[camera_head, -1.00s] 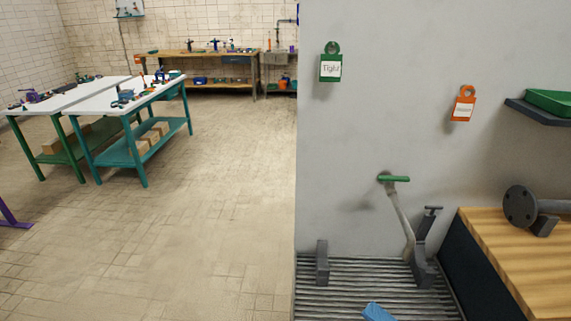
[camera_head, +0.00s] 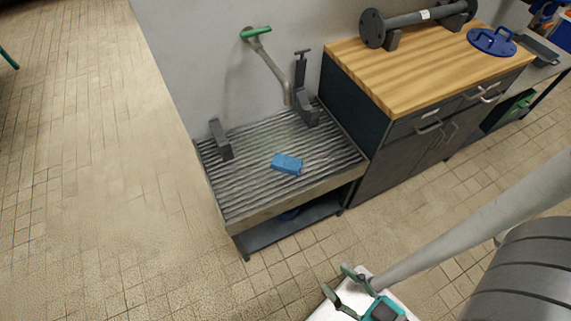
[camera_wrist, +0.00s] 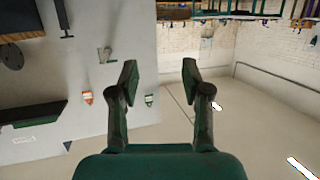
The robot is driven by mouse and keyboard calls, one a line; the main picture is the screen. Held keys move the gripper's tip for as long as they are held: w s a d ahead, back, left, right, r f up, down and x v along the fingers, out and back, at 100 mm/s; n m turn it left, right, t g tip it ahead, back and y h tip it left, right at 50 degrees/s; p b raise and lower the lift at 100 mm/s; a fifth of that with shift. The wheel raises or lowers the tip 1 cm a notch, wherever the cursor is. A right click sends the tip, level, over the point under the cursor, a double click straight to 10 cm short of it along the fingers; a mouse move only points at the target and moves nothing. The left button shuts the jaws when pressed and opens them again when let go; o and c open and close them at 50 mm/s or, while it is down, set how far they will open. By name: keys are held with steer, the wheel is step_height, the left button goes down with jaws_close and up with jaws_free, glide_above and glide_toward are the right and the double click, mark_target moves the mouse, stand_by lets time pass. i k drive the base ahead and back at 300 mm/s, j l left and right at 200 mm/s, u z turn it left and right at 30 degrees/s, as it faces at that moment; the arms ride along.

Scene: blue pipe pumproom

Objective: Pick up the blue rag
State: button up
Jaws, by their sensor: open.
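The blue rag (camera_head: 287,163) lies as a small folded block on the ribbed grey top of a low metal stand (camera_head: 240,189), right of its middle. My gripper (camera_head: 338,284) is at the bottom of the head view, in front of the stand and well apart from the rag. Its two dark green fingers are spread with nothing between them. In the wrist view my gripper (camera_wrist: 160,75) also shows open and empty, facing the wall and room, which appear upside down. The rag is not in the wrist view.
A grey clamp block (camera_head: 221,140) and a taller clamp (camera_head: 305,92) stand at the back of the ribbed top, near a pipe with a green handle (camera_head: 257,33). A wooden-topped cabinet (camera_head: 420,70) adjoins on the right. The tiled floor (camera_head: 100,200) is clear on the left.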

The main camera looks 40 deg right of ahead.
mark_target(293, 166)
steer(key=i+j+z, duration=0.2)
steer(key=j+z, duration=0.2)
steer(key=i+j+z, duration=0.15)
steer(key=j+z, duration=0.2)
steer(key=i+j+z, duration=0.1)
steer(key=j+z, duration=0.3)
